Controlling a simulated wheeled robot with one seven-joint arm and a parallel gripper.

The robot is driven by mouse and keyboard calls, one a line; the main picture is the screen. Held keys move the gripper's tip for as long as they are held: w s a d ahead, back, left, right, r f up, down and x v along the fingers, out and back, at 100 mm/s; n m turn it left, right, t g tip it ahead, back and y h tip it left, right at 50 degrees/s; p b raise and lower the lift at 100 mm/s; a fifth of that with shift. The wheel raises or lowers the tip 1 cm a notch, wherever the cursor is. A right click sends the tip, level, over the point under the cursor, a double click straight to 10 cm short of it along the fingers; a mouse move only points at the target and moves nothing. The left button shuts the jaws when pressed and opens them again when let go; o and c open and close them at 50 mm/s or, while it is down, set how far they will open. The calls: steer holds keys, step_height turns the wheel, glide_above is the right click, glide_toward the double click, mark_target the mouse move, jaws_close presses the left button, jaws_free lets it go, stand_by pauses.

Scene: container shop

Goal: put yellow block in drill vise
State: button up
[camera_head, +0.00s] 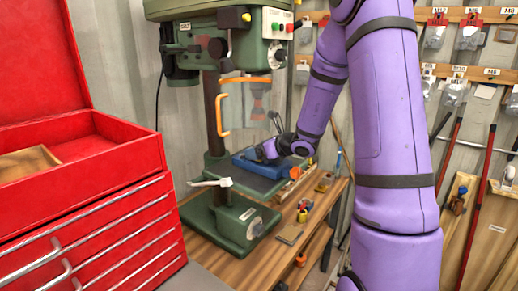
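The drill vise (264,166) is blue and sits on the table of the green drill press. My purple arm reaches in from the right, and my gripper (268,150) is right at the vise, over its right part. The fingertips are too small and too covered to tell whether they are open or shut, or whether they hold anything. No yellow block can be made out for certain.
The green drill press (235,50) has a clear guard with an orange frame (246,103) above the vise. A red tool chest (95,220) stands at left. The wooden bench (262,268) carries several small items. Tools hang at right.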

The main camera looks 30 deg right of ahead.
steer(key=shift+o, duration=0.2)
steer(key=shift+d, duration=0.1)
steer(key=shift+w+r, duration=0.1)
steer(key=shift+r, duration=0.1)
steer(key=v, duration=1.2)
steer(key=shift+r, duration=0.4)
